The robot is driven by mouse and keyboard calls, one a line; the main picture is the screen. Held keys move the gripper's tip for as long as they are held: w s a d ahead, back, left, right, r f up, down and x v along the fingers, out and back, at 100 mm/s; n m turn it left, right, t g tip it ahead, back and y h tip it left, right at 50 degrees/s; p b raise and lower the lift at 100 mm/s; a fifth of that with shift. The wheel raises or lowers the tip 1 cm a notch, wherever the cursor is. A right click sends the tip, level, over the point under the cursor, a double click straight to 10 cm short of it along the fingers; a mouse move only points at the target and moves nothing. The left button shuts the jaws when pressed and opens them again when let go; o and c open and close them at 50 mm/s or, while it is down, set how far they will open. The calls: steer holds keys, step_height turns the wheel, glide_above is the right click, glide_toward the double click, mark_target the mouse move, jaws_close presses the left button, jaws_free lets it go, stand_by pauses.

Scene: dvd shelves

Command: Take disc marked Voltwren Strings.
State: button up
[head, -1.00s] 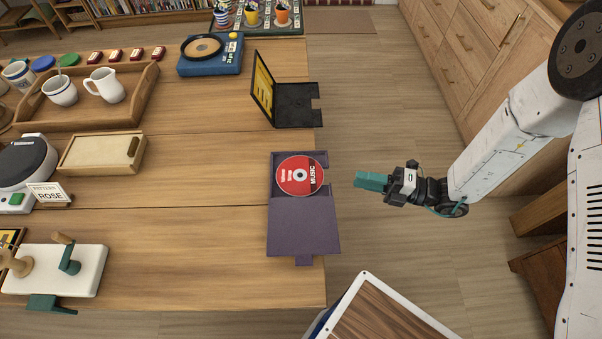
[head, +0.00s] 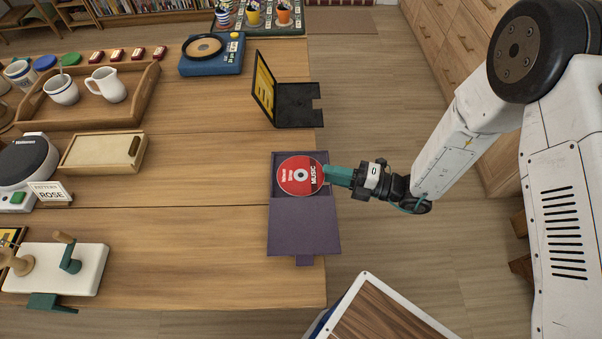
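A red disc (head: 293,178) with white lettering lies in the upper half of an open purple case (head: 303,228) at the table's right edge. "MUSIC" reads clearly; the smaller title is too small to read surely. My gripper (head: 328,175) comes from the right, with its teal fingertips at the disc's right rim, by the notch in the case edge. I cannot tell whether the fingers touch the disc or are apart or closed.
An open black case (head: 296,104) with a yellow inside cover stands farther back on the table (head: 200,230). A wood-topped piece (head: 385,315) stands at the front.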

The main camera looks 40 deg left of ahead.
jaws_close()
